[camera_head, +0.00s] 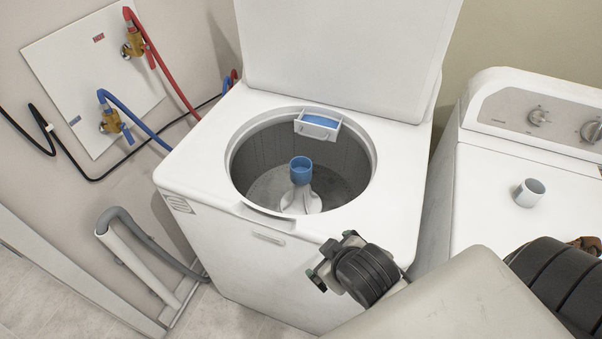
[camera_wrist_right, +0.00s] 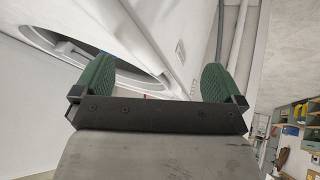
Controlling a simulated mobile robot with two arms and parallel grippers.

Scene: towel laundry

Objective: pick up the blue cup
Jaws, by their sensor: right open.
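The blue cup (camera_head: 301,168) sits upright on top of the white agitator (camera_head: 300,200) in the middle of the open washer's drum. My right gripper (camera_head: 320,264) is outside the washer, by its front right top edge, below and right of the cup in the head view, and does not touch it. In the right wrist view its two green fingers (camera_wrist_right: 156,84) are wide apart with nothing between them. My left gripper is not in view.
The washer (camera_head: 240,265) has its lid (camera_head: 345,50) raised behind the opening. A drawer with blue inside (camera_head: 318,122) sits at the drum's back rim. Hoses (camera_head: 160,50) hang at left.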

